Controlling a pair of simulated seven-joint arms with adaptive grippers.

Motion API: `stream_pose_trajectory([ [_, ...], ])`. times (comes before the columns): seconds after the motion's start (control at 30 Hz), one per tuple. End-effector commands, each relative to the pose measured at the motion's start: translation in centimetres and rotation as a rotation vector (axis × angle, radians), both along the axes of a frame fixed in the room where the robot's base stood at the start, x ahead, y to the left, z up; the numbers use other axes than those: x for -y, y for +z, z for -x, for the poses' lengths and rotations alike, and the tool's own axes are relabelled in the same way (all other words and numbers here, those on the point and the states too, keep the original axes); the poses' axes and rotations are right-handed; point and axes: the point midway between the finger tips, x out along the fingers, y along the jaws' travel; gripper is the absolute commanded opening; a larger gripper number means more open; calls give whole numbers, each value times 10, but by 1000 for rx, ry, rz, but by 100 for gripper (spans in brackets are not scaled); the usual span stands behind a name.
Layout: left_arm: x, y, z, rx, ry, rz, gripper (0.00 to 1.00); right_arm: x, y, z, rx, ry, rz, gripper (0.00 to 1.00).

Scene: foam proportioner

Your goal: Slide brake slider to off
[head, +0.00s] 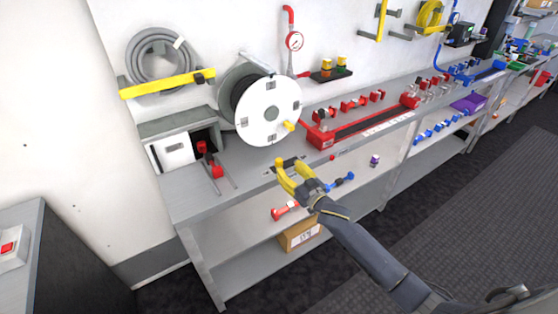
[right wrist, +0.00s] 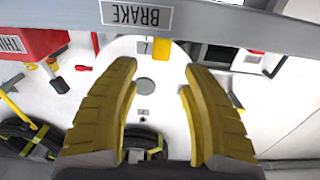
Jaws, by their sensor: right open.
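A label reading BRAKE (right wrist: 137,15), upside down, is on the grey bench edge at the top of the right wrist view. My right gripper (head: 288,163) has yellow fingers and is at the bench's front edge, below the white hose reel (head: 268,110). It also shows in the right wrist view (right wrist: 155,75), open with nothing between its fingertips. A dark slotted plate is partly visible behind the fingers in the head view. I cannot make out the brake slider itself or its position; the fingers may hide it. My left gripper is not in view.
The reel has a yellow handle (head: 289,125). A red trough (head: 352,128) lies on the bench to the right. A grey box with an open front (head: 172,150) stands left. Red and blue fittings and a cardboard box (head: 299,235) are below the bench top.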

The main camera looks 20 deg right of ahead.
Motion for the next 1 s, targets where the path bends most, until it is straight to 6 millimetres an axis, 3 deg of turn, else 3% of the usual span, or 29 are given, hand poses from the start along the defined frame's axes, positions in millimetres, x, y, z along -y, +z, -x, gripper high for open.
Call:
stream_pose_trajectory([
  [0.2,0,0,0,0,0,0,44,-10,1,-34,1,0,0,45],
  [0.4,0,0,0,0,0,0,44,-16,0,-54,0,0,-1,45],
  [0.6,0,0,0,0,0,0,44,-18,0,-64,1,0,0,45],
  [1.0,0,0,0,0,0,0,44,-19,0,-66,0,1,0,46],
])
